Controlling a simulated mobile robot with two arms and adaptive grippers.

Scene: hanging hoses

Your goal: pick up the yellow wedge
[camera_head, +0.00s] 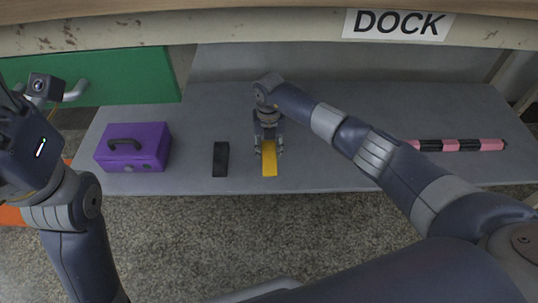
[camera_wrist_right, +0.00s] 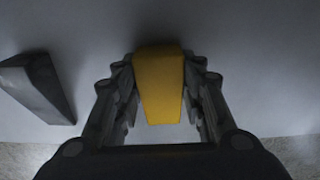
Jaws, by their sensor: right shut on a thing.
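The yellow wedge (camera_head: 269,163) lies on the grey shelf, close to its front edge. My right gripper (camera_head: 268,148) reaches down over it from behind, with one finger on each side of the wedge. The right wrist view shows the yellow wedge (camera_wrist_right: 160,85) between the two fingers of the right gripper (camera_wrist_right: 162,92), which are shut on it. I cannot tell whether the wedge is lifted off the shelf. In the head view my left arm is at the far left, and its gripper fingers cannot be made out.
A black wedge (camera_head: 220,159) lies left of the yellow one. A purple box (camera_head: 133,148) with a black handle stands further left. A pink and black striped bar (camera_head: 462,145) lies at the right. An overhead beam bears a DOCK sign (camera_head: 398,25). The grey shelf (camera_head: 330,178) is clear around the wedge's right.

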